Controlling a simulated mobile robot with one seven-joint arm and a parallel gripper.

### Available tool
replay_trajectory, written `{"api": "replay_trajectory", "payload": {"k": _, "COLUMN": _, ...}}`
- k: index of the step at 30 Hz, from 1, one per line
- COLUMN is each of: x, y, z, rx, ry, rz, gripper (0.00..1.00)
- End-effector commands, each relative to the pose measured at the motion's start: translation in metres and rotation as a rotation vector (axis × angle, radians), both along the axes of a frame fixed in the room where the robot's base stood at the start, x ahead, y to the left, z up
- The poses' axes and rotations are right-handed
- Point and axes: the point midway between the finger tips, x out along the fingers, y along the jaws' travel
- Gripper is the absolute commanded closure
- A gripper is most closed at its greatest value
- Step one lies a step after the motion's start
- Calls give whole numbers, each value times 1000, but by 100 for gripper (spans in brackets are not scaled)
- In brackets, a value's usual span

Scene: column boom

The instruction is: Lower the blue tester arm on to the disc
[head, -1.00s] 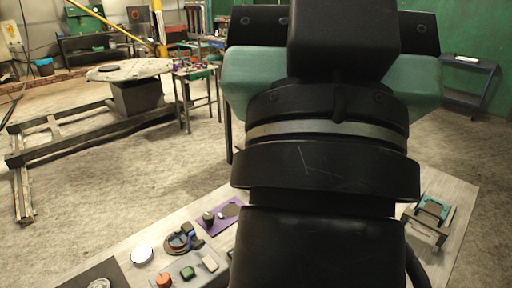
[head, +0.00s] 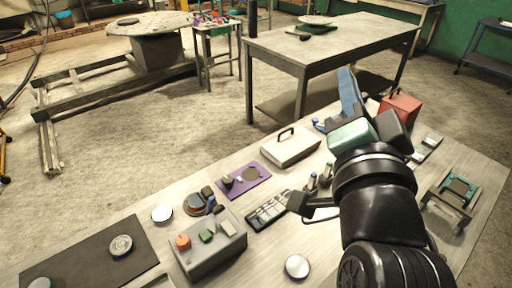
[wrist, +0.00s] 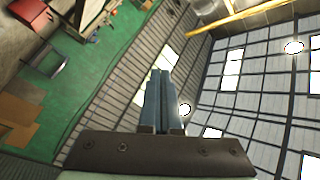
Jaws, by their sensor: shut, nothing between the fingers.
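The tester (head: 197,204) looks like a small round dark base with a brownish disc on the left part of the bench. The tester is not in the wrist view.
A grey box with coloured knobs (head: 210,257) stands close in front of the tester. A purple mat (head: 262,185), a black tray (head: 268,211), a white case (head: 290,150) and a red box (head: 401,105) are on the bench (head: 325,220). A dark mat (head: 60,263) lies left.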

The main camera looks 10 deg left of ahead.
Motion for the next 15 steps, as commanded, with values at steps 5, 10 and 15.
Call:
{"api": "replay_trajectory", "payload": {"k": 5, "x": -9, "y": -11, "z": -154, "rx": 667, "ry": 546, "rz": 139, "gripper": 100}}
{"api": "replay_trajectory", "payload": {"k": 10, "x": -65, "y": -3, "z": -249, "rx": 1278, "ry": 978, "rz": 154, "gripper": 100}}
{"api": "replay_trajectory", "payload": {"k": 15, "x": -117, "y": 7, "z": -289, "rx": 1686, "ry": 1250, "rz": 130, "gripper": 100}}
